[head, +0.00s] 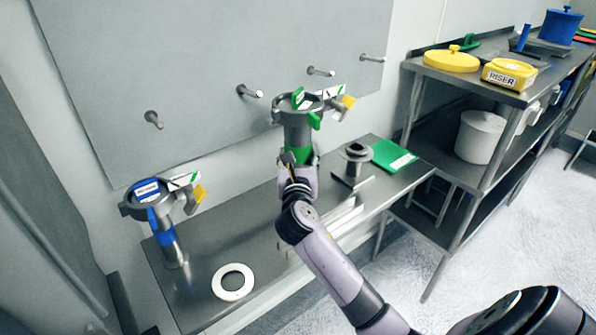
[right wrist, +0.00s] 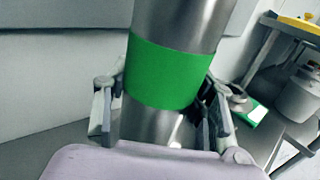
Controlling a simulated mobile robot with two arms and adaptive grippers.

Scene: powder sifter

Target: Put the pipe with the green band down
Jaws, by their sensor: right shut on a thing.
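The pipe with the green band (head: 297,132) is upright, with a wide grey head, green clamps and a white and yellow tag on top. My right gripper (head: 297,162) is shut around its steel tube. My left gripper is not in view.
A similar pipe with blue bands (head: 163,228) stands on the bench's left end. A white ring (head: 233,293) lies near the front edge. A flanged steel piece (head: 354,166) and a green board (head: 392,155) are at right. Wall pegs (head: 249,92) stick out behind.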

